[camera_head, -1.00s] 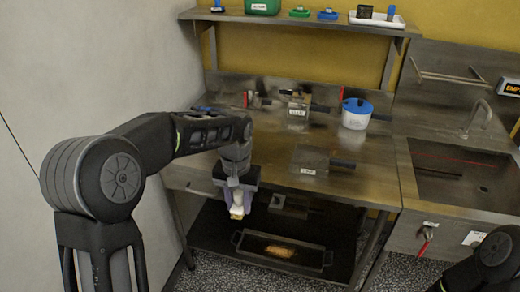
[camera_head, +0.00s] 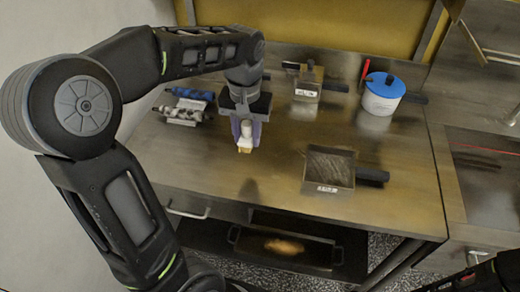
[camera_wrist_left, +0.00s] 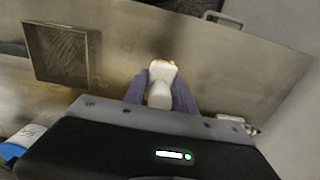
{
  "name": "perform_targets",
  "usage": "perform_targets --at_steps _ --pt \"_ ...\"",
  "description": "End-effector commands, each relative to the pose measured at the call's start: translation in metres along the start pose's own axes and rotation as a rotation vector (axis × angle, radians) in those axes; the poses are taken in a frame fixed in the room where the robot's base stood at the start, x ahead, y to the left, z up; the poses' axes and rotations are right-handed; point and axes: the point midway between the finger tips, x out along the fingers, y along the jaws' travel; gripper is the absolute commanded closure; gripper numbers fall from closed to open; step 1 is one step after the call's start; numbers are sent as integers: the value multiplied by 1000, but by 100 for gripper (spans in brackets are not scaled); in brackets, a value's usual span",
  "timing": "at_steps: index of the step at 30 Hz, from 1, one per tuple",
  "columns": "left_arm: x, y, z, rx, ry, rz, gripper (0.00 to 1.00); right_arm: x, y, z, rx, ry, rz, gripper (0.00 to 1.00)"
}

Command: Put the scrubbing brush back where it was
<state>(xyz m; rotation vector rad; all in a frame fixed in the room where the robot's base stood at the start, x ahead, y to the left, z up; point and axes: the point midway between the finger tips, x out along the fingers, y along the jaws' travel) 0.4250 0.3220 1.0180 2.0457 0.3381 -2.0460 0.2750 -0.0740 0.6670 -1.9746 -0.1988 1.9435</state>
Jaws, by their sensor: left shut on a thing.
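My left gripper (camera_head: 246,132) is shut on the scrubbing brush (camera_head: 245,145), a small white-handled thing with a yellowish end. It hangs above the steel table (camera_head: 225,190), left of the middle, and its shadow falls on the table below. In the left wrist view the brush (camera_wrist_left: 160,85) sits between the two purple fingers (camera_wrist_left: 160,95), its pale yellowish end pointing away from the wrist. My right gripper is not in view; only a dark part of that arm shows at the lower right.
A square pan (camera_head: 328,168) with a dark handle stands right of the brush. Behind are a labelled metal box (camera_head: 307,88) and a blue-lidded white pot (camera_head: 382,97). Blue and metal items (camera_head: 187,106) lie at the left. A long tray (camera_head: 285,246) is on the lower shelf.

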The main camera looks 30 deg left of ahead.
Motion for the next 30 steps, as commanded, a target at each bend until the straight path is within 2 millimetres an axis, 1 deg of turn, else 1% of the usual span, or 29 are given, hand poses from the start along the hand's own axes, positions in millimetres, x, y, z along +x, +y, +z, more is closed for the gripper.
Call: perform_targets --at_steps 11,14,19,22,25,30 --pt "2 -1 2 -10 -1 0 100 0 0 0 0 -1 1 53" --pt "11 -1 2 -10 -3 -1 100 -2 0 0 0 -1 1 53" --pt "42 0 3 -10 -6 -1 100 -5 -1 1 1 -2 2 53" --pt "56 -1 2 -10 -4 -1 100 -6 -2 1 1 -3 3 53" --pt "63 -1 2 -11 -2 0 100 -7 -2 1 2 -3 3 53" --pt "63 0 1 -10 0 0 100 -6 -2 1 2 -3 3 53"
